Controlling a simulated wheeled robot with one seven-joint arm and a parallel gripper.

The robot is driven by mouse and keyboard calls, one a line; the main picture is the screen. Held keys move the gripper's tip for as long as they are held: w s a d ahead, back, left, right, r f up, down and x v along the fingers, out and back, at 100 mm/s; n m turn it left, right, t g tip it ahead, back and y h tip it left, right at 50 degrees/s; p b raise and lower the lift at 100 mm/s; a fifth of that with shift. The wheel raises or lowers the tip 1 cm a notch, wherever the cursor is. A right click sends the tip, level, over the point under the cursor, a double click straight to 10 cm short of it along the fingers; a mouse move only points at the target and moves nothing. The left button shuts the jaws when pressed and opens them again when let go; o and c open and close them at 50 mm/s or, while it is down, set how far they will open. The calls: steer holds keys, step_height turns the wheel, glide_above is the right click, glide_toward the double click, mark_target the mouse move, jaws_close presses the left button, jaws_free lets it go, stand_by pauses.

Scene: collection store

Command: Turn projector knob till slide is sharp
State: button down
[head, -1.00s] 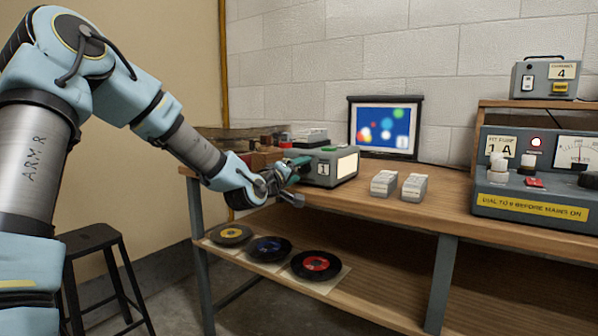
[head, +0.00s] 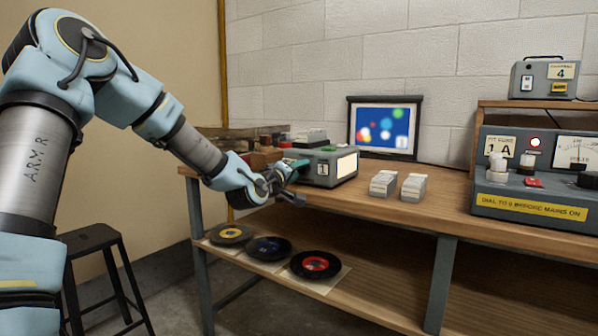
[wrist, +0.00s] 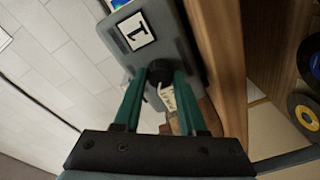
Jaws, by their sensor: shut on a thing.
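The black projector knob (wrist: 160,72) is on the projector's front. My gripper (wrist: 158,85) is shut on the knob, with one green finger on each side; in the head view my gripper (head: 295,178) reaches in from the left and hides the knob. The slide picture shows on a small screen (head: 384,127) behind the projector. Its coloured dots on blue have somewhat soft edges.
Two stacks of pale slides (head: 383,184) stand right of the projector. A grey control unit (head: 535,185) with a dial and yellow strip stands at the bench's right. Records (head: 315,265) lie on the lower shelf. A stool (head: 90,240) stands at left.

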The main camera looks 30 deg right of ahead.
steer(key=shift+f+m+b, duration=0.25)
steer(key=shift+m+b, duration=0.55)
steer(key=shift+b, duration=0.1)
steer(key=shift+m+b, duration=0.65)
steer(key=shift+m, duration=0.35)
steer(key=shift+r, duration=0.2)
steer(key=shift+c, duration=2.3)
jaws_free()
steer(key=shift+a, duration=0.1)
steer(key=v, duration=1)
steer(key=shift+s+a, duration=0.2)
steer(key=shift+a, duration=0.1)
